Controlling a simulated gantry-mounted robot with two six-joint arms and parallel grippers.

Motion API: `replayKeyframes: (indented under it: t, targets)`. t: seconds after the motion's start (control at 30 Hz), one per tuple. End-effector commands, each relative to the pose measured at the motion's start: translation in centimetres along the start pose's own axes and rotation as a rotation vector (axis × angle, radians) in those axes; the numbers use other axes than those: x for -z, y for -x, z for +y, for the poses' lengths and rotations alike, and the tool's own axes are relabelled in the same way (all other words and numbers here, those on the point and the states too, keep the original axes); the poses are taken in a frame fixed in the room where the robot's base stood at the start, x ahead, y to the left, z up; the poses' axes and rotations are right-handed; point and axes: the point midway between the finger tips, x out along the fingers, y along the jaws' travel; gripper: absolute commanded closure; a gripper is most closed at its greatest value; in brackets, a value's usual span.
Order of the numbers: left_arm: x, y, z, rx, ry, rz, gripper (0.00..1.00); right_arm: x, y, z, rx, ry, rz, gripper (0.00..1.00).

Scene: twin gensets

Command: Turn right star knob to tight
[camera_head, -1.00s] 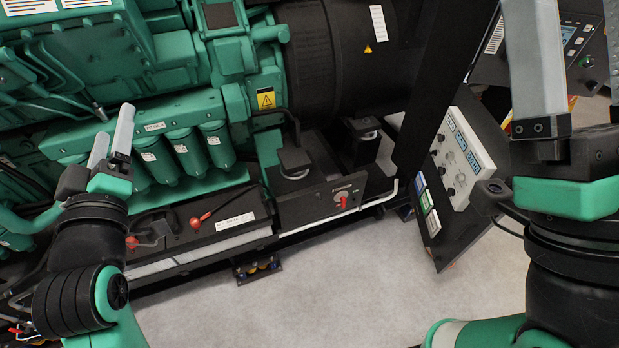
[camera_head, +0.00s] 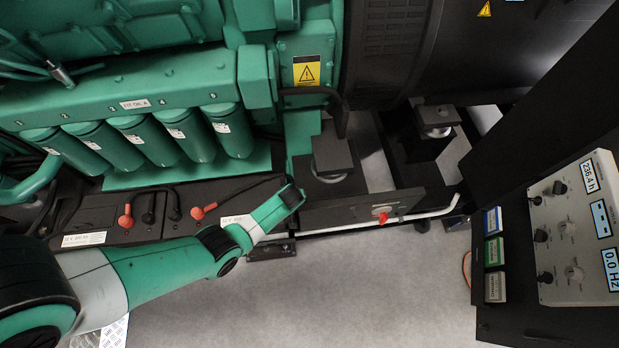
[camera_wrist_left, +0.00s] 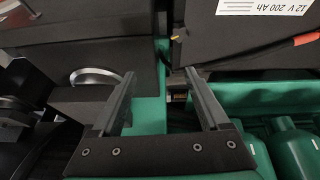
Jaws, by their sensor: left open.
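I cannot identify the right star knob with certainty. A panel (camera_head: 590,240) at the right of the head view carries several small black and grey round knobs, one of them a black knob (camera_head: 541,236). A red switch handle (camera_head: 380,216) sits on a dark box low in the middle. My left arm reaches in from the left, its far end beside that box; its fingers are not clear there. In the left wrist view my left gripper (camera_wrist_left: 160,76) is open and empty, with its fingers apart. My right gripper is out of view.
Batteries (camera_head: 85,239) with red and black terminals line the engine's base. Green filter canisters (camera_head: 128,146) hang above them; some also show in the wrist view. Black generator mounts stand right of the batteries. Grey floor is free in front.

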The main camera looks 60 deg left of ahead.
Motion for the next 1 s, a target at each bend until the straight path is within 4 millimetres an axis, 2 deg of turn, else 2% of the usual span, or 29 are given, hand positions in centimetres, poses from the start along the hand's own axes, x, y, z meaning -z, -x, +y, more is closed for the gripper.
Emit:
replayKeyframes:
  t: [0.03,0.2,0.37,0.47,0.8,1.0]
  targets:
    - [-1.3,-1.5,-1.6,0.026,0.005,-0.018,0.22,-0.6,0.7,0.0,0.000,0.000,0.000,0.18]
    - [-2.2,-3.0,-3.8,0.055,0.027,-0.034,0.22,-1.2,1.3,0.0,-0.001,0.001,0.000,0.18]
    - [-2.0,-3.1,-3.8,0.055,0.031,-0.032,0.22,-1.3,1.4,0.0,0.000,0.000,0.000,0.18]
    - [-2.1,-4.0,-3.8,0.054,0.032,-0.031,0.22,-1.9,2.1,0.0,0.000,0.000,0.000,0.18]
    - [-2.6,-10.4,-4.1,0.053,0.032,-0.031,0.22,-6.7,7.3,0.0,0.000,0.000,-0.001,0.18]
    - [-2.5,-13.4,-4.2,0.053,0.031,-0.030,0.22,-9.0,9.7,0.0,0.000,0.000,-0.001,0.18]
